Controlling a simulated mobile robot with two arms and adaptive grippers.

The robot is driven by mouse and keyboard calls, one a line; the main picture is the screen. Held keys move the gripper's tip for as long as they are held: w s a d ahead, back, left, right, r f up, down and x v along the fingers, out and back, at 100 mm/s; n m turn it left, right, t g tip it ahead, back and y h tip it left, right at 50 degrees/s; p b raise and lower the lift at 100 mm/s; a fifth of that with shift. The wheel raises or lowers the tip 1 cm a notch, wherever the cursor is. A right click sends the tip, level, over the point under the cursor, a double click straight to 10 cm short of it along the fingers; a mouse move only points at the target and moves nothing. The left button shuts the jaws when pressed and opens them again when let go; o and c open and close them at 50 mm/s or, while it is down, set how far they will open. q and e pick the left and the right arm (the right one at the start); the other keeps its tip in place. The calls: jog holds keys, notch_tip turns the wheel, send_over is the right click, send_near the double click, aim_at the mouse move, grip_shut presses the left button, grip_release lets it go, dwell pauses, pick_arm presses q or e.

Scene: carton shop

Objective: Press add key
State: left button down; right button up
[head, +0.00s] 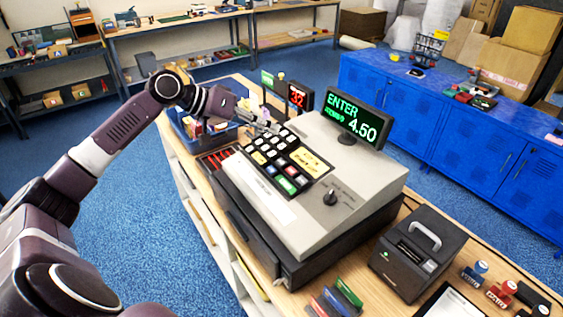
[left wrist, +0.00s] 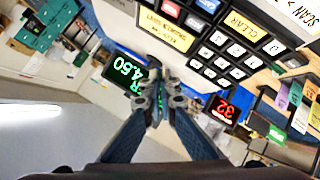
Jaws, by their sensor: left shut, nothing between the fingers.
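The grey cash register (head: 310,212) stands on the wooden counter, its keypad (head: 282,160) holding white, black, yellow, green, red and blue keys. I cannot make out which key is the add key. The register's display (head: 354,119) reads "ENTER" and "4.50" in green. My left gripper (head: 276,127) is shut and empty, at the far edge of the keypad by the white keys; I cannot tell whether it touches a key. My right gripper is not in view.
A black printer (head: 417,251) stands right of the register, with stamps (head: 500,292) beyond it. A blue bin (head: 205,128) of goods and a small red "32" display (head: 298,97) stand behind the keypad. Blue cabinets (head: 455,125) line the right side.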

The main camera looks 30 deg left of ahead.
pick_arm(q)
jog(key=f, duration=0.1)
jog(key=b, duration=0.5)
send_over(276, 165)
jog(key=f, duration=0.6)
jog(key=shift+w+a+f, duration=0.15)
jog(key=shift+a+f, duration=0.1)
jog(key=shift+f, duration=0.05)
jog(key=shift+w+f, duration=0.1)
jog(key=shift+f, duration=0.35)
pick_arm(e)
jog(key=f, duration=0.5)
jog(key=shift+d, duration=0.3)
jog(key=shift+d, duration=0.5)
pick_arm(q)
jog(key=shift+f, duration=0.2)
jog(key=shift+w+f, duration=0.1)
jog(key=shift+f, duration=0.1)
